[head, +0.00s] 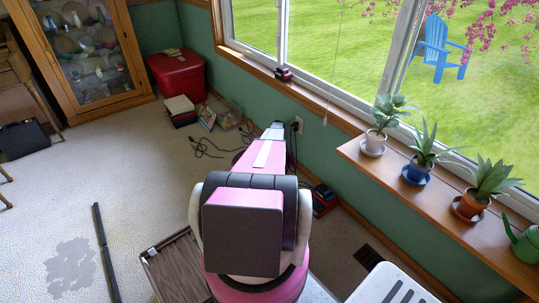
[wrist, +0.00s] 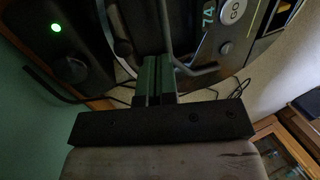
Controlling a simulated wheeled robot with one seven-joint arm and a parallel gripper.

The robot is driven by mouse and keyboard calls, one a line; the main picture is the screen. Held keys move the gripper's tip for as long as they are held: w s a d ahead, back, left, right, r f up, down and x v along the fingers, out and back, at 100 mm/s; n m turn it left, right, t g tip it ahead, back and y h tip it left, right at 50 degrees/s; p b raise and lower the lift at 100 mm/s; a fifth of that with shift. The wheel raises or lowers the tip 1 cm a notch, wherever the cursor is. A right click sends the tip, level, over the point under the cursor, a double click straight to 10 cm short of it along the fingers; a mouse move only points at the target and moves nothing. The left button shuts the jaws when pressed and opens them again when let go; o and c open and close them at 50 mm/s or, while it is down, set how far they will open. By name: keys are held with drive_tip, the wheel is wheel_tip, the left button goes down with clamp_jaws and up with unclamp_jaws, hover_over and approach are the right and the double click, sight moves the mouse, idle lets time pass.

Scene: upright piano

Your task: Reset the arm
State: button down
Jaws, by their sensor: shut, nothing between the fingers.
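My arm stands in the lower middle of the head view, with its pink and dark grey parts over the carpet beside the green wall. In the wrist view my gripper (wrist: 155,80) shows in front of a black bar, its fingers together and empty. Past the fingers are dark panels with a small green light, a round button marked GO and a curved bar. They are close to the fingers, and I cannot tell whether they touch.
A wooden sill (head: 455,205) with several potted plants runs along the window at right. A red box (head: 177,78) stands by the far wall, near a glass-fronted cabinet (head: 88,50). Black cables (head: 205,148) lie on the floor.

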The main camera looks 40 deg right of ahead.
drive_tip(key=v, duration=0.5)
drive_tip(key=shift+d+r, duration=0.1)
drive_tip(key=shift+r, duration=0.2)
